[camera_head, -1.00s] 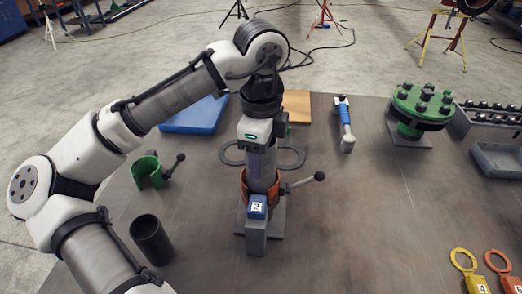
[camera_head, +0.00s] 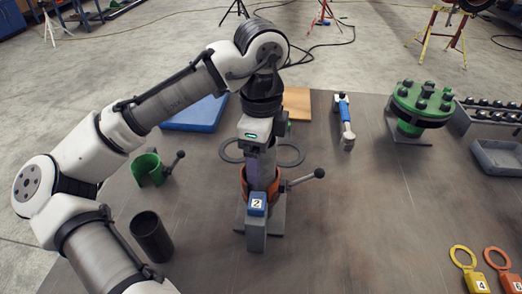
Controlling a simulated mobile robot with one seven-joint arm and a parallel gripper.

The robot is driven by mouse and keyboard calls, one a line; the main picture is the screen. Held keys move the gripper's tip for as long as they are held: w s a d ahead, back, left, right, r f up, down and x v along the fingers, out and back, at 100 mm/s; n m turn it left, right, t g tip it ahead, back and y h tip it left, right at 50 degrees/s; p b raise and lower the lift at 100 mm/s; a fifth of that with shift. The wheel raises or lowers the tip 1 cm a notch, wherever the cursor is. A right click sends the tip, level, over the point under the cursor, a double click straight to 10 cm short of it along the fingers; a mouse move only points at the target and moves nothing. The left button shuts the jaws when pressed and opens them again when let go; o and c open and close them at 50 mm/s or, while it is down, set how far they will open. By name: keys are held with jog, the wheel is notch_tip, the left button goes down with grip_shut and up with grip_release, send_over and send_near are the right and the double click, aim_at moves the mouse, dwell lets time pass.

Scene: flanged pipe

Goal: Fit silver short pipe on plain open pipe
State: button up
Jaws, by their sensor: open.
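My gripper (camera_head: 259,153) points straight down over the stand in the middle of the table. Its jaws are open, with the upper part of a silver-grey pipe (camera_head: 265,172) between or just behind the fingers. The silver pipe is upright and goes down into an orange clamp collar (camera_head: 244,184) on a grey stand. A lever with a black knob sticks out right from the collar. The plain open pipe cannot be told apart inside the collar. The seam between the pipes is hidden by the collar, the fingers and the blue tag marked 2 (camera_head: 257,204).
A dark open tube (camera_head: 152,237) and a green clamp (camera_head: 147,170) with a lever stand at left. A blue-handled tool (camera_head: 345,122), a green bolted flange (camera_head: 422,100) and a grey tray (camera_head: 498,157) lie at right. The table's right middle is clear.

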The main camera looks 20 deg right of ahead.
notch_tip(320, 180, up, 23)
jog(key=p, duration=0.9)
jog(key=shift+f, duration=0.1)
dwell(1.7)
